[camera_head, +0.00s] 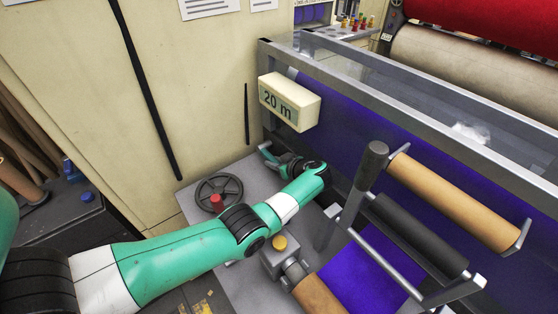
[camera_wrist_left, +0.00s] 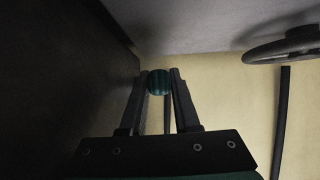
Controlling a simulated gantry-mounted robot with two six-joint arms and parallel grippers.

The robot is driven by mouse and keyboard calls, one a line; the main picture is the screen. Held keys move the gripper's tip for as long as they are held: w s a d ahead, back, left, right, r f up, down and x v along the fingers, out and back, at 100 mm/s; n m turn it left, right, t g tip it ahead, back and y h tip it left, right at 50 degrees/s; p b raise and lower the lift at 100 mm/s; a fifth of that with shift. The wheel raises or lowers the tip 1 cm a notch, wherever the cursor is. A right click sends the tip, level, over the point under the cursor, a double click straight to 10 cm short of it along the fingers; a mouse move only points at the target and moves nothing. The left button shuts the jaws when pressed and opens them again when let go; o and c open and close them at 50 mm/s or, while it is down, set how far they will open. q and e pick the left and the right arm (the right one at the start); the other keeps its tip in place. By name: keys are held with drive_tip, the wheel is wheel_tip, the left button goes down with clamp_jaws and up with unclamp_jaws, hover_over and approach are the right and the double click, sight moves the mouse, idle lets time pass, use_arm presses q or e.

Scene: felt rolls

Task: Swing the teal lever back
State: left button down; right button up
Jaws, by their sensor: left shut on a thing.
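The teal lever shows in the left wrist view as a round dark teal, ribbed grip (camera_wrist_left: 159,83), with a thin rod behind it. My left gripper (camera_wrist_left: 160,76) has its two fingers on either side of this grip and is shut on it. In the head view my left arm reaches across the grey bench top, and my left gripper (camera_head: 270,155) is at the machine frame's near left corner, below the "20 m" box. The lever cannot be made out clearly there. My right gripper is not in view.
A dark handwheel (camera_head: 219,190) with a red knob stands left of my left wrist. The cream "20 m" box (camera_head: 289,101) hangs above. A brown roll (camera_head: 455,200) and a black roll (camera_head: 415,235) lie to the right. A beige wall (camera_head: 200,90) stands behind.

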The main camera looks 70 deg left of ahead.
sight(265, 151)
use_arm(q)
drive_tip(key=c, duration=0.6)
unclamp_jaws()
drive_tip(key=shift+c, duration=0.2)
drive_tip(key=shift+r+p, duration=0.3)
drive_tip(key=shift+r, duration=0.05)
wheel_tip(265, 151, up, 3)
drive_tip(key=shift+r+p, duration=0.2)
drive_tip(key=shift+p, duration=1)
drive_tip(key=s+d+r+p, duration=0.8)
drive_tip(key=d+p, duration=0.1)
drive_tip(key=d, duration=0.2)
drive_tip(key=shift+s+r+p, duration=0.3)
drive_tip(key=shift+s+r, duration=0.05)
drive_tip(key=shift+r, duration=0.05)
